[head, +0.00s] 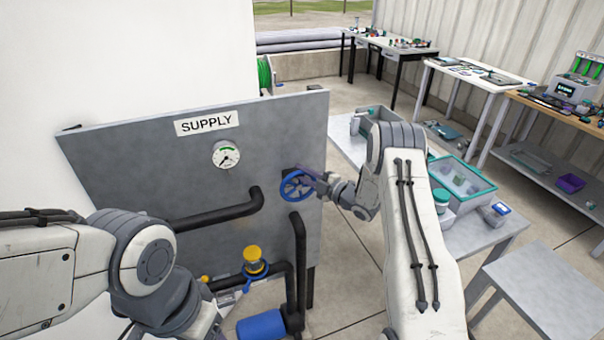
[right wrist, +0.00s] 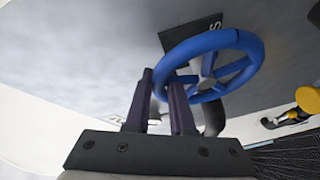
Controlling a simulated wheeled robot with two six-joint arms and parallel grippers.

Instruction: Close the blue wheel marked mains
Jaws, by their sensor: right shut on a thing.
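The blue wheel (head: 296,186) is mounted on the grey panel (head: 110,150), on the right part of its face. In the right wrist view the spoked wheel (right wrist: 250,70) stands out from the panel, with a dark label (right wrist: 180,38) behind it that shows only a letter S. My right gripper (head: 313,181) is at the wheel's right side. In the right wrist view its two dark fingers (right wrist: 161,80) are at the near rim, shut on it. My left arm is at the lower left; its gripper does not show.
A SUPPLY sign (head: 206,124) and a round gauge (head: 226,154) are on the panel. A black pipe (head: 215,214) and a yellow-topped fitting (head: 253,255) are left and below. A grey bench with a teal-rimmed tote (head: 488,189) stands to the right.

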